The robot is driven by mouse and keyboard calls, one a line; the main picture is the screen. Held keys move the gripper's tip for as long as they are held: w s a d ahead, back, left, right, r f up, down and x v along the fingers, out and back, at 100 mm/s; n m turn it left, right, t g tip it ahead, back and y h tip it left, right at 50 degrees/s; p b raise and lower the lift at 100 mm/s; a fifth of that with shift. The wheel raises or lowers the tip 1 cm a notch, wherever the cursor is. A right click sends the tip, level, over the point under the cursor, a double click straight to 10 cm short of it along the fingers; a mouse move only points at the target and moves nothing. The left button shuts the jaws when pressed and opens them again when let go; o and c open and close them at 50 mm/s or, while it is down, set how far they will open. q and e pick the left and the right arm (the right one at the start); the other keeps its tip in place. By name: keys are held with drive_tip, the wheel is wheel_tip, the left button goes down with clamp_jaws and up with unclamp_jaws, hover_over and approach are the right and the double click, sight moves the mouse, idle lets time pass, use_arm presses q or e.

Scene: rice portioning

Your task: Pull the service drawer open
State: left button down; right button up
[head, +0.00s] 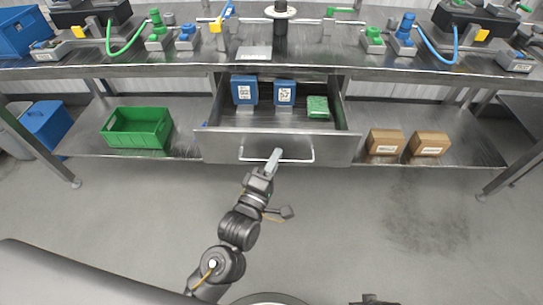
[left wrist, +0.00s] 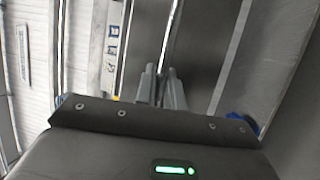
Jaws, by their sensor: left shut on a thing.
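The service drawer (head: 225,146) hangs under the steel workbench and stands pulled out, its inside visible from above. In it are two blue boxes (head: 244,90) with white labels and a green packet (head: 318,107). The drawer's bar handle (head: 300,160) runs across its front. My left gripper (head: 275,157) is at the middle of the handle, shut on it. In the left wrist view the two fingers (left wrist: 161,88) close around the thin handle bar (left wrist: 173,38). My right gripper is not in view.
A green crate (head: 138,128) stands on the lower shelf left of the drawer, and two brown cartons (head: 385,142) stand to its right. The worktop (head: 190,62) carries valves, hoses and fittings. The grey floor (head: 400,230) in front of the bench is clear apart from my own body.

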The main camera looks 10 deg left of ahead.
use_arm(q)
drive_tip(key=c, duration=1.5)
unclamp_jaws()
drive_tip(key=v, duration=1)
drive_tip(key=shift+s+b, duration=0.3)
drive_tip(key=shift+s, duration=0.1)
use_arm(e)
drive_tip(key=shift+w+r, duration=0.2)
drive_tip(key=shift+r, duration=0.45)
use_arm(q)
drive_tip(key=shift+a+f, duration=0.1)
drive_tip(key=shift+f, duration=0.1)
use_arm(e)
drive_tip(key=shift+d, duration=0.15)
